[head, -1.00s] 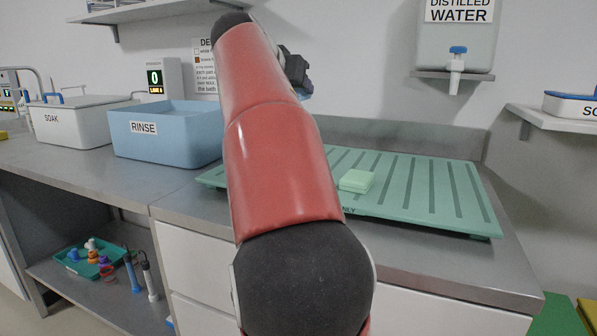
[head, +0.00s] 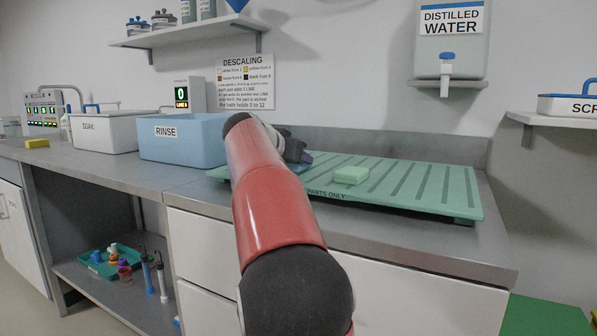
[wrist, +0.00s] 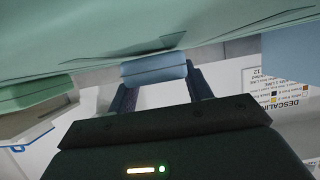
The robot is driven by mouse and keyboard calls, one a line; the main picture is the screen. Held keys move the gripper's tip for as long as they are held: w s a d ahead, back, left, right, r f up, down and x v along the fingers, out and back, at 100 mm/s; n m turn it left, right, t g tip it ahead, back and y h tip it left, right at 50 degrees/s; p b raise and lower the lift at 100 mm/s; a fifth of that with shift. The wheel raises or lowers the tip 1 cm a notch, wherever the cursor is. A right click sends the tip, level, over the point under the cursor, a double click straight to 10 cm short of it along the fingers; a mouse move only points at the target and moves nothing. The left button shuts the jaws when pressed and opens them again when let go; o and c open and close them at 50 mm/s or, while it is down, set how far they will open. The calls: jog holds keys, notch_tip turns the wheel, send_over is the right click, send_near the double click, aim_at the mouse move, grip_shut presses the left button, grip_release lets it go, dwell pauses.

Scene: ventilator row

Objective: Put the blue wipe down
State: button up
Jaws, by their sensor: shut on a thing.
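The blue wipe (wrist: 153,70) is a small folded pad held between the fingertips of my gripper (wrist: 158,80) in the wrist view. My gripper is shut on it. In the head view my gripper (head: 302,157) is at the back left part of the green draining rack (head: 420,192), mostly hidden behind my red arm. The rack's green surface (wrist: 90,30) fills the top of the wrist view, close to the wipe. I cannot tell whether the wipe touches it.
A pale green folded block (head: 351,175) lies on the rack, right of my gripper. The blue RINSE tub (head: 182,140) stands left of the rack, with the white SOAK tub (head: 103,132) beyond. A distilled water tank (head: 452,40) hangs above. The rack's right part is clear.

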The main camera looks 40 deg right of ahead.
jog(key=shift+f, duration=0.45)
jog(key=o, duration=0.9)
jog(key=shift+o, duration=0.2)
jog(key=shift+f, duration=0.2)
jog(key=v, duration=0.8)
jog(key=shift+s+d+r+b, duration=0.1)
jog(key=shift+d+r+b, duration=0.1)
jog(key=shift+b, duration=0.2)
jog(key=shift+f, duration=0.1)
